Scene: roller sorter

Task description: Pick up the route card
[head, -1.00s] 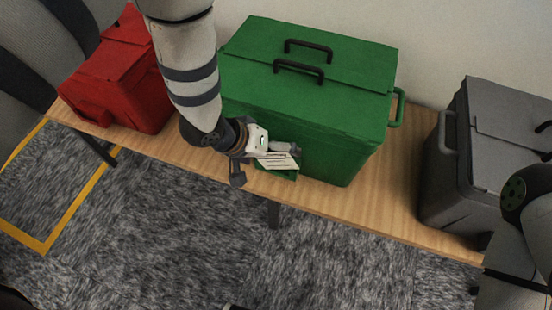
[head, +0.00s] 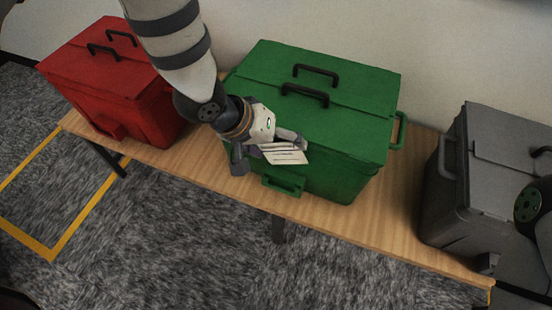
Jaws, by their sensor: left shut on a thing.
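The route card (head: 284,156) is a small white sheet with dark lines of print. In the head view it is tilted, in front of the green box's near wall. My left gripper (head: 270,150) is shut on the card, with one finger partly hiding its upper edge. The card is above the green box's front handle (head: 284,185); I cannot tell whether it touches the box. My right arm shows only in part at the right edge, and its gripper is out of the picture.
A green box (head: 350,120) with black lid handles stands mid-table. A red box (head: 100,75) is at the left and a grey box (head: 480,170) at the right. The wooden table (head: 385,225) has bare strips between the boxes. Yellow tape (head: 85,208) marks the carpet.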

